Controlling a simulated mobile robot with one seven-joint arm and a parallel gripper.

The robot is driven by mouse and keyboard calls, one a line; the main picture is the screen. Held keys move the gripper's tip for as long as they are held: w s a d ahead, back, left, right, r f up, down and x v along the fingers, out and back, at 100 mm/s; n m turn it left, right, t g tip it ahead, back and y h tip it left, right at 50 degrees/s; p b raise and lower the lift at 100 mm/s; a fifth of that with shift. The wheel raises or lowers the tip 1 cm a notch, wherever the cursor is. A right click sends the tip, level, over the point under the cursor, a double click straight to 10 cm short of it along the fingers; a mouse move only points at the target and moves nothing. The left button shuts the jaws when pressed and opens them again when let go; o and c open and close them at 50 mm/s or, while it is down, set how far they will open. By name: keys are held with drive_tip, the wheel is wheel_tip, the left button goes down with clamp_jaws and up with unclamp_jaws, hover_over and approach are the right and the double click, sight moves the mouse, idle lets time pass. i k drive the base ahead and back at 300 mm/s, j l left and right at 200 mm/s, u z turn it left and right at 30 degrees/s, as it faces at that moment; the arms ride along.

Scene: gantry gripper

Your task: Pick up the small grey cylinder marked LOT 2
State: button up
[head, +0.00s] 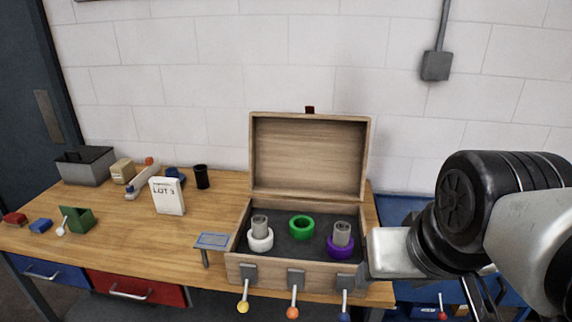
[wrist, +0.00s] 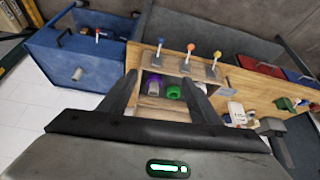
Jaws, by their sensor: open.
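An open wooden box (head: 232,272) on the workbench holds a white ring (head: 260,241), a green ring (head: 301,227) and a purple ring (head: 341,248). One grey cylinder (head: 260,224) stands in the white ring, another grey cylinder (head: 342,232) in the purple ring. The green ring's middle looks empty. I cannot read any marking on the cylinders. My gripper (wrist: 161,78) is open and empty; its fingers frame the box from a distance, with purple and green rings showing between them. In the head view it is right of the box, its fingers mostly hidden.
A white LOT 3 card (head: 168,196) stands left of the box. Levers with coloured knobs line the box front.

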sight(259, 223)
drive_tip(key=i+j, duration=0.15)
drive_tip(key=j, duration=0.25)
drive_tip(key=i+j, duration=0.1)
drive_tip(key=j, duration=0.3)
drive_tip(key=i+j+z, duration=0.1)
drive_tip(key=j, duration=0.25)
drive_tip(key=i+j, duration=0.15)
drive_tip(key=j, duration=0.25)
drive_tip(key=i+j, duration=0.1)
drive_tip(key=j, duration=0.3)
drive_tip(key=z, duration=0.05)
